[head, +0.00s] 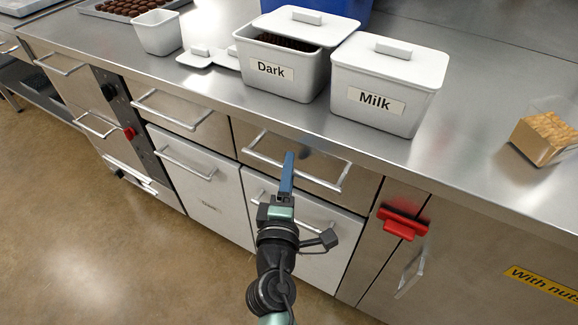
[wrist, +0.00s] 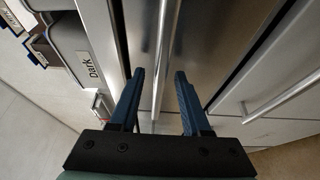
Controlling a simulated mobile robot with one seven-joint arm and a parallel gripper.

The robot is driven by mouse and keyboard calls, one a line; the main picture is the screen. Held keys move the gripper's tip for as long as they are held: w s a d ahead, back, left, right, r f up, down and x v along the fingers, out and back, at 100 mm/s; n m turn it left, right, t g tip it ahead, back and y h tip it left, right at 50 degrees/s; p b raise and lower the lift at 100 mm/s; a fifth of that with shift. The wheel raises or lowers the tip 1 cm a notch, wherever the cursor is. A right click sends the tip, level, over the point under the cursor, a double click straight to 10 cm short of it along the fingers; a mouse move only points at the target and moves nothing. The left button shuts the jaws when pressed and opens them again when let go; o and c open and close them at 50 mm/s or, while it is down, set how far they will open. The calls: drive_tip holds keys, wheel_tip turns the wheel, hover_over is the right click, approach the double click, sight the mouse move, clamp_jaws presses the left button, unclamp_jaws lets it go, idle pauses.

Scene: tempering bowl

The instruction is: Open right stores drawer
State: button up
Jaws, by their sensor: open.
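The right stores drawer (head: 322,164) is a steel front under the counter, flush with its neighbours and shut. Its long bar handle (head: 318,184) runs across the front. In the wrist view the picture is turned, and the handle bar (wrist: 164,45) runs upright between my fingers. My gripper (head: 289,156) is open at the middle of this handle, with dark blue fingers. In the wrist view the open fingertips (wrist: 160,74) lie on either side of the bar, and nothing is gripped. I cannot tell how deep the bar sits between them.
A left drawer (head: 205,118) sits beside it, and white doors (head: 205,187) with bar handles lie below. Bins marked Dark (head: 268,84) and Milk (head: 375,120) stand on the counter (head: 465,135) above. A red latch (head: 402,223) is at the right. The floor (head: 80,220) is clear.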

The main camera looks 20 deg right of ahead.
drive_tip(key=shift+w+d, duration=0.2)
drive_tip(key=shift+w, duration=0.2)
clamp_jaws()
idle(1.3)
